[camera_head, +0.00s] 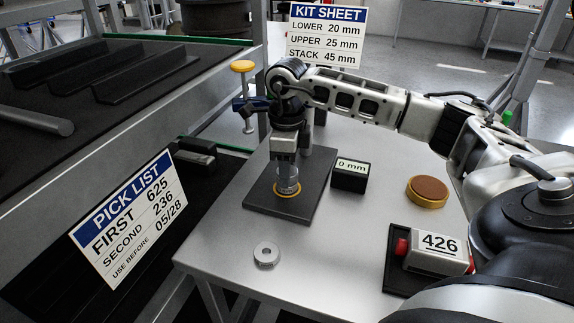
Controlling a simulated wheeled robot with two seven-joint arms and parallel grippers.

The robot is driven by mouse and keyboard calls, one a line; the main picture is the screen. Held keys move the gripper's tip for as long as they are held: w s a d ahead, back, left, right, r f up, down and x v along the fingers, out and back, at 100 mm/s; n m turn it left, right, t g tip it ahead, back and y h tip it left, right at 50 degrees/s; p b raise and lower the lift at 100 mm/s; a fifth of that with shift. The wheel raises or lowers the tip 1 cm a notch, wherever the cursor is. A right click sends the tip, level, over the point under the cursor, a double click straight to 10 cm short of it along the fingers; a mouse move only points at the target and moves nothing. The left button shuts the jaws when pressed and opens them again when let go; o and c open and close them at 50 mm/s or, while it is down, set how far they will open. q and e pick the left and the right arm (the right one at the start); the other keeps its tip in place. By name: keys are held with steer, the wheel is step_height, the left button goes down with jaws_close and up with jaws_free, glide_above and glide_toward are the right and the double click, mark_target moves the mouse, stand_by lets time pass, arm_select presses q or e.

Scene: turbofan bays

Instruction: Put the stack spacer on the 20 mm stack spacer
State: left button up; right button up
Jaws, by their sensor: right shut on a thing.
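My right gripper (287,172) points down over the dark plate (261,196) and is shut on a small grey spacer, largely hidden by the fingers. The held spacer is just above or at a yellow ring (288,194) on the plate; I cannot tell whether it touches. Another grey spacer (267,254), a low ring with a hole, lies flat on the table in front of the plate. No size marking is legible on either spacer, so I cannot tell which is the 20 mm one. My left gripper is out of view.
A black display (350,176) beside the plate reads 0 mm. The kit sheet (326,36) gives lower 20, upper 25, stack 45 mm. A brown-topped yellow disc (428,191) and a box marked 426 (438,251) stand right. The table's (325,262) front middle is clear.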

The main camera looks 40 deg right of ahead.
steer(key=shift+f, duration=0.15)
steer(key=o, duration=1.2)
steer(key=shift+c, duration=0.2)
step_height(320, 180, up, 12)
steer(key=shift+r, duration=0.25)
